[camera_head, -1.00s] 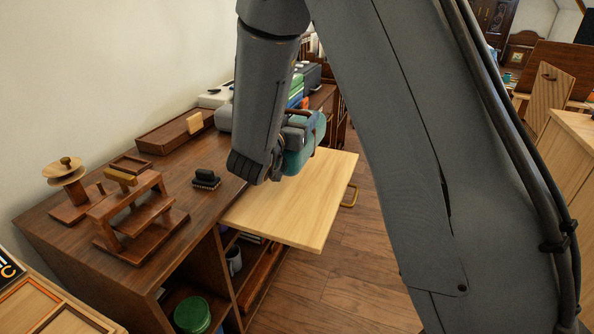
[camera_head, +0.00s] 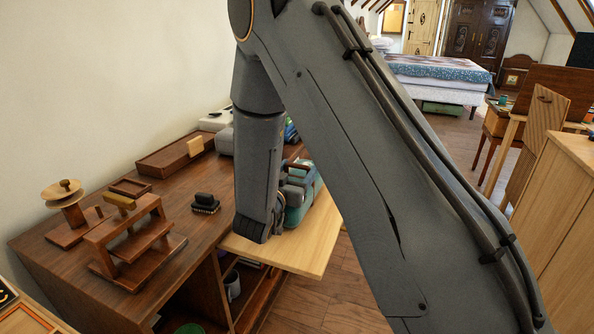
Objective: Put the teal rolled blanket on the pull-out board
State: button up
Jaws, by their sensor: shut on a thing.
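The teal rolled blanket (camera_head: 297,207) shows in part behind my gripper, over the pale wooden pull-out board (camera_head: 313,243). It has a brown band or strap near its top. My gripper (camera_head: 292,185) is shut on the blanket at its upper left side. My wrist and forearm hide much of the grip and the blanket's left part. The blanket is low over the board; I cannot tell whether it touches it. The board sticks out to the right from the brown desk (camera_head: 165,235).
On the desk stand a wooden rack (camera_head: 135,240), a wooden spool stand (camera_head: 70,210), a small black stamp-like block (camera_head: 205,202) and a tray (camera_head: 172,158). A mug (camera_head: 233,285) sits in a shelf below. The board's front part is bare. A cabinet (camera_head: 568,200) stands at right.

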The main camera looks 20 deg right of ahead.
jog(key=o, duration=2.1)
jog(key=shift+f, duration=0.1)
jog(key=shift+s+a, duration=0.15)
send_over(293, 217)
jog(key=w+a, duration=0.3)
jog(key=shift+w+d, duration=0.2)
